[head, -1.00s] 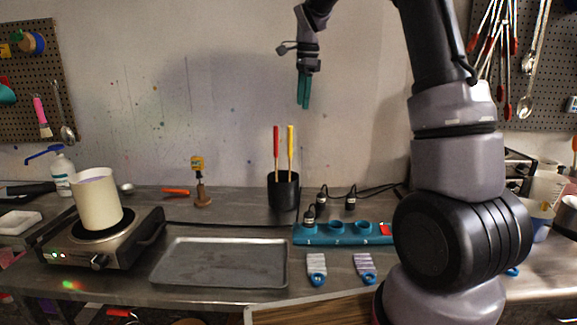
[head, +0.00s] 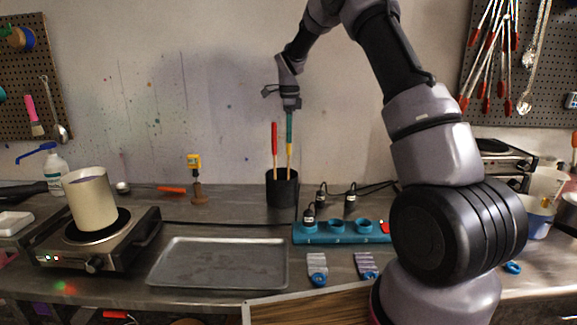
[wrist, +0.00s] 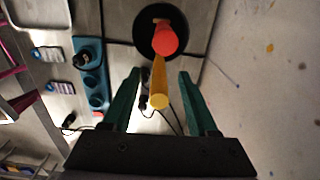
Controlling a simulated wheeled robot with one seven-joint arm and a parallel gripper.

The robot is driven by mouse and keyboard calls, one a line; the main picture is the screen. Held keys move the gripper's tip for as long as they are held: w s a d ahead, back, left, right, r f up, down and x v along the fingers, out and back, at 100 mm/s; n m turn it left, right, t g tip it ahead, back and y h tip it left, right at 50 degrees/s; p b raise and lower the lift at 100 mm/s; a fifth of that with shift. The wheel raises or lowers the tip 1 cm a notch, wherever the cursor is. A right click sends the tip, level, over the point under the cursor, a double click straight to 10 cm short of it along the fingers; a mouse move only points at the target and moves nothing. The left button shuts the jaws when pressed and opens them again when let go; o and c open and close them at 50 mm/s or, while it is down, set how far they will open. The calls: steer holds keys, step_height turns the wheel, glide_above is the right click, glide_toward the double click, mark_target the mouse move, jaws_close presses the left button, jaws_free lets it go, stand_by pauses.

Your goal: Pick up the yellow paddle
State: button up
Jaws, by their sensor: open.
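The yellow paddle (head: 290,146) stands upright in a black cup (head: 282,190) on the steel counter, with a red-handled paddle (head: 275,140) to its left. My gripper (head: 289,128) points down over the yellow paddle, and its green fingers cover the upper handle in the head view. In the wrist view, the yellow handle (wrist: 159,88) reaches up between the two open fingers of my gripper (wrist: 158,84), with a gap on each side. The red handle (wrist: 164,40) shows beyond it, over the cup (wrist: 180,50). The paddles' lower ends are hidden in the cup.
A teal block (head: 340,239) with round holes and black cables stands right of the cup. A metal tray (head: 220,262) lies in front. A hot plate (head: 90,245) with a cream pot (head: 90,200) is at the left. The wall is close behind.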

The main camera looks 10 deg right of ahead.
mark_target(288, 153)
step_height(288, 153, down, 4)
steer(key=shift+a+r, duration=0.15)
steer(key=shift+r, duration=0.1)
steer(key=shift+c, duration=0.3)
jaws_close()
steer(key=shift+r, duration=0.1)
step_height(288, 153, up, 18)
stand_by(0.3)
stand_by(0.5)
